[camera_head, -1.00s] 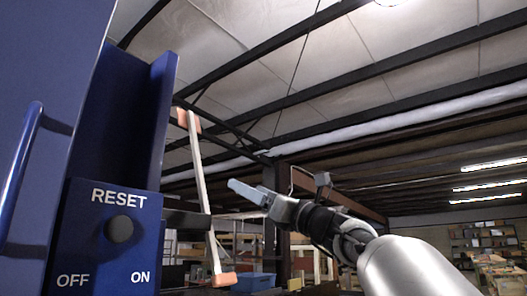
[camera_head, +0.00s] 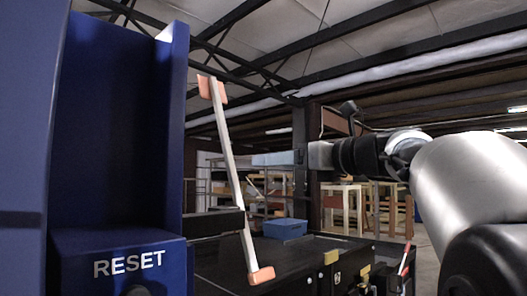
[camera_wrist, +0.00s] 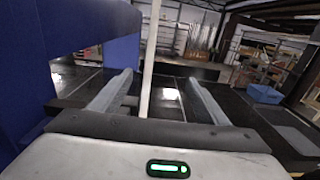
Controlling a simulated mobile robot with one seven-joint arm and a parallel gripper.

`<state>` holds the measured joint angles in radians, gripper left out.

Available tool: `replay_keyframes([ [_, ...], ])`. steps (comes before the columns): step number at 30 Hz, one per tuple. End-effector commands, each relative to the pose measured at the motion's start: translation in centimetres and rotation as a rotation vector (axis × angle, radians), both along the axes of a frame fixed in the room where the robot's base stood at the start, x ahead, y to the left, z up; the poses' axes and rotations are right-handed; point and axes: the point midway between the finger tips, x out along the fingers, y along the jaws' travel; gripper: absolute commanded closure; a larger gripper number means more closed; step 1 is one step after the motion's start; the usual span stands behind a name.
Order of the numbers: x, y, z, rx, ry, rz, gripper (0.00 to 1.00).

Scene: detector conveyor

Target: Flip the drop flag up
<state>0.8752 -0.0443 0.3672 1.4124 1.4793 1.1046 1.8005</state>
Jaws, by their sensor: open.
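A thin white bar with orange end pieces (camera_head: 230,178), which looks like the drop flag, stands nearly upright beside the blue machine, its top leaning left. A dark bracket (camera_head: 217,223) crosses near its lower half. My gripper (camera_head: 257,160) is open and empty, level, just right of the bar, with a small gap showing in the head view. In the wrist view the bar (camera_wrist: 148,62) runs upright between the two spread fingers (camera_wrist: 160,78). Its lower end there is hidden behind the gripper body.
The blue machine housing (camera_head: 115,130) stands close on the left, with a RESET panel (camera_head: 122,247) below. A black conveyor surface (camera_head: 285,258) lies under the gripper, with a blue bin (camera_head: 285,229) farther back. Shelves and frames fill the background.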

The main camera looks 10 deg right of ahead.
Motion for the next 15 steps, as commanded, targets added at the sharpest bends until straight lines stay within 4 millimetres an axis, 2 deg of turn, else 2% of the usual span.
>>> replay_keyframes([
  [1,-0.9,-0.5,-0.2,-0.003,-0.005,-0.003,0.31],
  [6,-2.6,-1.7,-0.1,-0.002,-0.005,-0.001,0.31],
  [15,-3.4,-2.2,0.0,0.000,-0.005,0.000,0.31],
])
